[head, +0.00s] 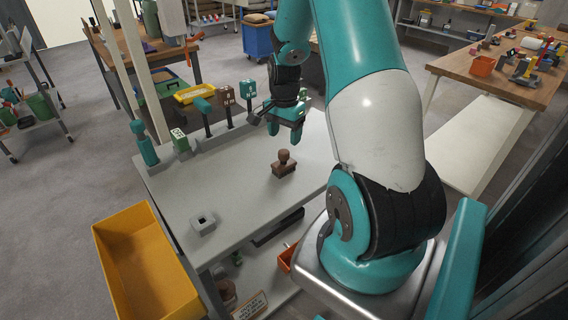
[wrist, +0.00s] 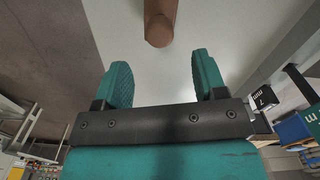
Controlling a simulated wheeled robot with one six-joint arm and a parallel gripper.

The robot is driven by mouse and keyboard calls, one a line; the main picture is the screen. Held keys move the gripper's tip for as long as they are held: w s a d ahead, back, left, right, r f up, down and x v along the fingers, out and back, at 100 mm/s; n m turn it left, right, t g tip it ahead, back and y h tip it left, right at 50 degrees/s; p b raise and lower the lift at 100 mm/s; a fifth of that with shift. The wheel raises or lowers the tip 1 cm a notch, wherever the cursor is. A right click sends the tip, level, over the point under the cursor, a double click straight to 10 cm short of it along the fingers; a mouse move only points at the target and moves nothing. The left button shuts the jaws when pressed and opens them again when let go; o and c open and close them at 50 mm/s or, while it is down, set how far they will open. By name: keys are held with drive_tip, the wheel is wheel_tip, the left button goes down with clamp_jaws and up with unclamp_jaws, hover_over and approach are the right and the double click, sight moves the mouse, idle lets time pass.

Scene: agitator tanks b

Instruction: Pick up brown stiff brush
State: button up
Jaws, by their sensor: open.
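The brown stiff brush (head: 284,168) stands on the grey bench top (head: 235,185), its block base down and its round knob handle up. My gripper (head: 285,135) is above the bench, behind the brush in the head view and apart from it. In the wrist view the two teal fingers of my gripper (wrist: 161,72) are spread with nothing between them. The rounded brown end of the brush (wrist: 160,25) shows at the top of that view, beyond the fingertips. The rest of the brush is cut off there.
A rail at the bench's back edge holds several upright tools and coloured blocks, including a green block (head: 180,142). A grey square socket (head: 203,223) sits at the front left. The bench around the brush is clear.

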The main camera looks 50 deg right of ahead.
sight(284, 151)
wheel_tip(284, 151, down, 7)
drive_tip(key=shift+a+r+p, duration=0.1)
drive_tip(key=shift+p, duration=0.5)
drive_tip(key=c, duration=1.1)
